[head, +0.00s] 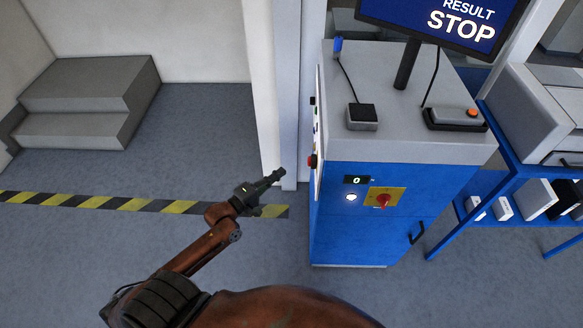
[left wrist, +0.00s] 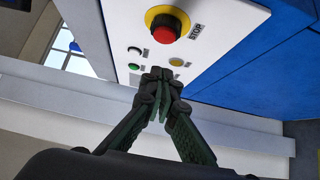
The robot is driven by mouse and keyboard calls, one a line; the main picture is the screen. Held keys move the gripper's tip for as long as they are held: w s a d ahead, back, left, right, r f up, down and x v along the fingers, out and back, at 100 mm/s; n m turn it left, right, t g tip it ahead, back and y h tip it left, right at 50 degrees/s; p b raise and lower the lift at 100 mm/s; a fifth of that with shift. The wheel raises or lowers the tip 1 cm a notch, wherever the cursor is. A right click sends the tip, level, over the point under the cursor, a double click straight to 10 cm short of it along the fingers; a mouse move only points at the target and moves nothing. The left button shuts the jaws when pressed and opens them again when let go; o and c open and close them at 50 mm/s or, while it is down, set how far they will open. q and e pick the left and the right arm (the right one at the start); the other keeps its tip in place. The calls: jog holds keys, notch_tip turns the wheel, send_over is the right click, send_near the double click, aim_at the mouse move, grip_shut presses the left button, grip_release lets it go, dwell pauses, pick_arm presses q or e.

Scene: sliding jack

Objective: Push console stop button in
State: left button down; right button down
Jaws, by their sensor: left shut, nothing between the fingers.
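The red stop button (left wrist: 165,34) sits in a yellow ring on the white panel (left wrist: 215,22) of the console, beside a STOP label, in the left wrist view. In the head view the button (head: 312,161) shows edge-on on the left side of the blue console (head: 345,225). My left gripper (head: 278,174) is shut and empty, to the left of the panel. In the left wrist view its fingertips (left wrist: 160,73) are together, below the red button and near the smaller buttons; whether they touch the panel I cannot tell. My right gripper is not in view.
The panel also carries a green button (left wrist: 134,67), a black button (left wrist: 134,50) and a yellow button (left wrist: 176,62). A red rotary switch (head: 383,199) is on the console front. A monitor (head: 435,22) reads RESULT STOP. The floor left of the console is clear up to grey steps (head: 85,95).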

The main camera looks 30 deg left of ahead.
pick_arm(q)
jog(key=shift+v, duration=1.9)
